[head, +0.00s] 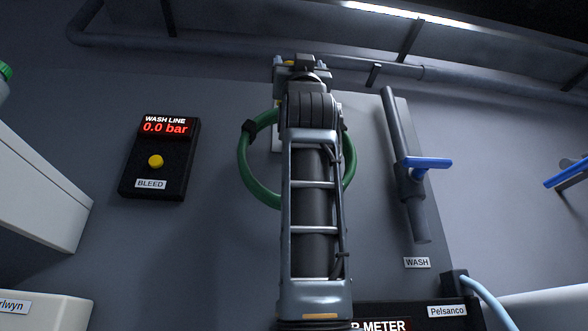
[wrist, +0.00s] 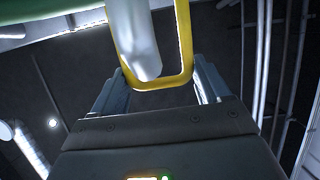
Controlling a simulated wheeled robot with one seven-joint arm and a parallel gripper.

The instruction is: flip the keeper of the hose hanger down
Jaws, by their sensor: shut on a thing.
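The keeper (wrist: 186,60) is a yellow U-shaped loop at the top centre of the wrist view. It passes around the end of a pale grey rounded peg (wrist: 135,40) of the hose hanger. My gripper (wrist: 160,84) has one finger on each side of the keeper and is shut on its closed end. In the head view my gripper (head: 303,66) is high on the wall panel, at the hanger, and my arm hides most of the hanger. The coiled green hose (head: 254,182) hangs behind my arm, and part of it crosses the wrist view's top left corner (wrist: 40,12).
A black WASH LINE box (head: 159,160) reading 0.0 bar, with a yellow button, is left of the hose. A grey pipe with a blue valve handle (head: 430,163) stands to the right. A horizontal pipe (head: 190,45) runs above the panel.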

